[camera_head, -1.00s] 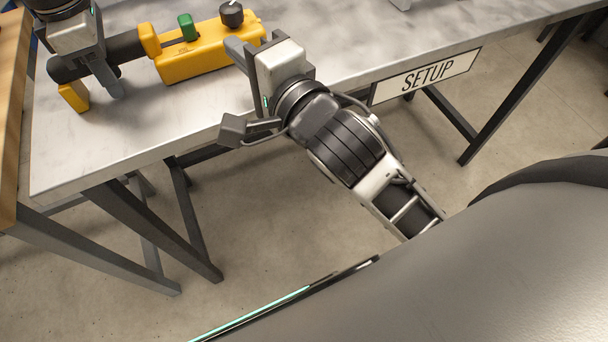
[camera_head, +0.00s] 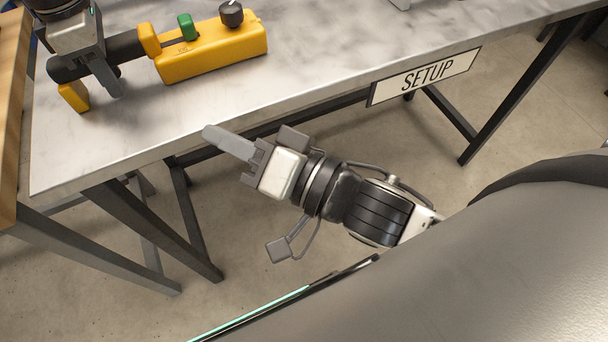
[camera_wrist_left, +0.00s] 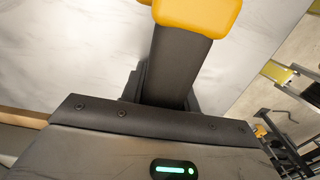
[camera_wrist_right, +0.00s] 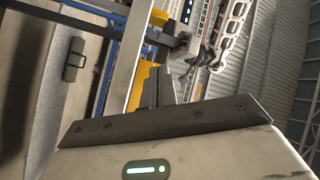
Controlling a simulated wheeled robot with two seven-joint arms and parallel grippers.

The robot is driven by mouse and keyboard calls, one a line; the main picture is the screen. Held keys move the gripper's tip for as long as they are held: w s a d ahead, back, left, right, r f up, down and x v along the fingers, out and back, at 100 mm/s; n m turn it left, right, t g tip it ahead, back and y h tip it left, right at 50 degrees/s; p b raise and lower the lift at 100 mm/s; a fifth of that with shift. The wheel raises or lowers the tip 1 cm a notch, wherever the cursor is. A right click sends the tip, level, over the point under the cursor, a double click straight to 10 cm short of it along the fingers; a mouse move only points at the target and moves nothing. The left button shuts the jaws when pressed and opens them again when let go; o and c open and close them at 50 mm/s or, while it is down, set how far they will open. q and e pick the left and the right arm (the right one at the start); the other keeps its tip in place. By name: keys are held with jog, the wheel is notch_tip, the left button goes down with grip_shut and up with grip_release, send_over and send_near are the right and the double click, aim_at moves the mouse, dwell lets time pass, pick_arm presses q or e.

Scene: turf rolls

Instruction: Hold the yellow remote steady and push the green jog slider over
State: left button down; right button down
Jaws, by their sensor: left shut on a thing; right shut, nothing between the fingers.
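The yellow remote (camera_head: 215,52) lies on the marble-topped table, with a black handle (camera_head: 127,47) at its left. My left gripper (camera_head: 112,85) is shut on the black handle. In the left wrist view the dark handle (camera_wrist_left: 178,62) runs up to a yellow part, and the fingers are mostly hidden. My right gripper (camera_head: 208,132) is shut and empty, its tips at the table's front edge, apart from the remote. Its fingers also show in the right wrist view (camera_wrist_right: 160,88).
A black knob (camera_head: 231,14) stands on the remote's right end. A wooden surface (camera_head: 12,100) borders the left.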

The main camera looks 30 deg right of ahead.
pick_arm(q)
jog(key=shift+f, duration=0.25)
jog(key=shift+a, duration=0.1)
pick_arm(e)
jog(key=s+d+f+n+g+h, duration=0.1)
jog(key=d+f+n+h, duration=0.2)
jog(key=f, duration=0.6)
jog(key=s+d+f+n+g+h, duration=0.1)
jog(key=d+f+n+g+h, duration=0.1)
jog(key=d+f, duration=0.4)
jog(key=shift+d+f+n+h, duration=0.35)
jog(key=shift+f+n+h, duration=0.15)
jog(key=shift+f+h, duration=0.85)
jog(key=shift+f+y, duration=0.2)
jog(key=shift+y, duration=0.05)
pick_arm(q)
jog(key=c, duration=1)
grip_release()
jog(key=shift+o, duration=0.2)
jog(key=shift+r, duration=0.15)
